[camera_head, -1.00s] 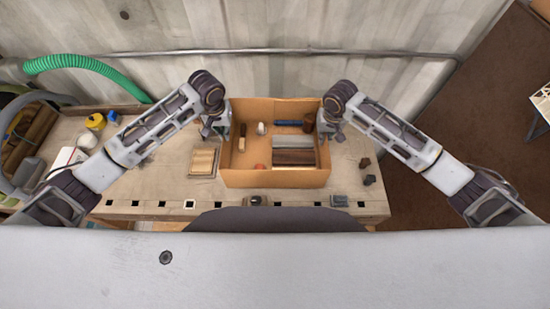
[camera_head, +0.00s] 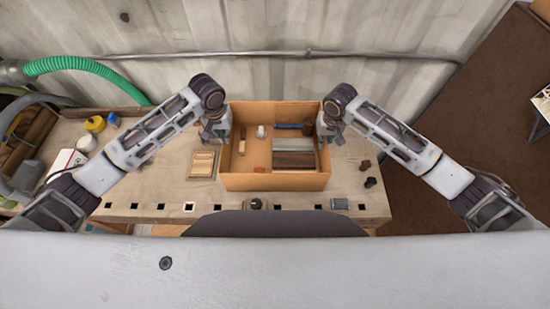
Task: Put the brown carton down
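The open brown carton (camera_head: 275,182) is at the middle of the workbench in the head view, upright, with several small items inside. My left gripper (camera_head: 222,132) is at the carton's left wall. My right gripper (camera_head: 329,132) is at its right wall. The fingertips are small and partly hidden by the arm links and carton walls, so I cannot tell whether either is shut on a wall. I cannot tell whether the carton's bottom touches the bench.
The wooden workbench (camera_head: 150,180) extends left and right of the carton. A stack of wooden pieces (camera_head: 202,164) lies just left of it. Small dark objects (camera_head: 369,182) lie to its right. A yellow container (camera_head: 95,124) and a green hose (camera_head: 85,65) are at the left.

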